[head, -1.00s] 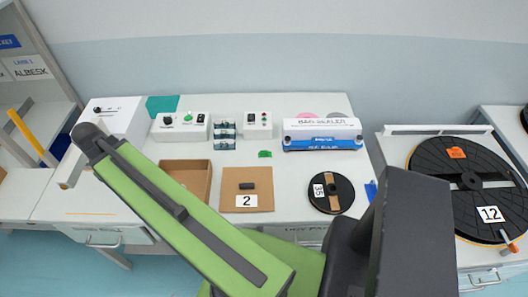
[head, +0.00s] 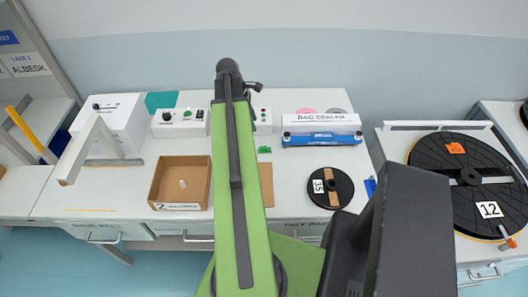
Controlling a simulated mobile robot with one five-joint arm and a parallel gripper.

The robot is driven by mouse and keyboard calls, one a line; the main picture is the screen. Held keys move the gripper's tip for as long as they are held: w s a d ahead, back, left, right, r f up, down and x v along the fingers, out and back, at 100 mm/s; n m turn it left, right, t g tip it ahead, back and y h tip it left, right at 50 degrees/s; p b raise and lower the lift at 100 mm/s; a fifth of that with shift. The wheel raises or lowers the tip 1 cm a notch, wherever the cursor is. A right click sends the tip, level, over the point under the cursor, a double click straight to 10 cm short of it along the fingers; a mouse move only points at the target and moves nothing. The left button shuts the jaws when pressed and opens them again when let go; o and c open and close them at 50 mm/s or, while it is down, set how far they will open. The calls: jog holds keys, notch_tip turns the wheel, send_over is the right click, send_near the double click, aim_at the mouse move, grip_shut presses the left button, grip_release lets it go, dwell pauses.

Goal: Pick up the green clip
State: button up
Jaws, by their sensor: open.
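The green clip (head: 264,150) is a small bright green piece lying on the white worktop, just right of my raised arm and in front of the control boxes. It looks uncovered, but its exact shape is too small to tell. My green arm stands nearly upright in the middle of the picture. Its dark upper end is above and left of the clip, with a small dark part sticking out to the right. My gripper's jaws cannot be made out; the arm hides what is behind it.
An open cardboard box (head: 153,182) stands left of my arm. A brown mat (head: 267,190) is partly hidden behind it. Right of the clip are a blue-and-white bag sealer (head: 322,130) and a black reel (head: 316,174). A white angled frame (head: 74,160) stands at left.

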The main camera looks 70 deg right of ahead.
jog(key=b, duration=0.8)
send_over(264, 147)
jog(key=w, duration=0.2)
jog(key=f, duration=0.9)
jog(key=shift+a+f, duration=0.15)
jog(key=shift+a, duration=0.05)
jog(key=shift+s+f, duration=0.1)
jog(key=b+x, duration=0.5)
jog(key=shift+a+f, duration=0.1)
jog(key=shift+a, duration=0.1)
jog(key=shift+c, duration=0.3)
grip_shut()
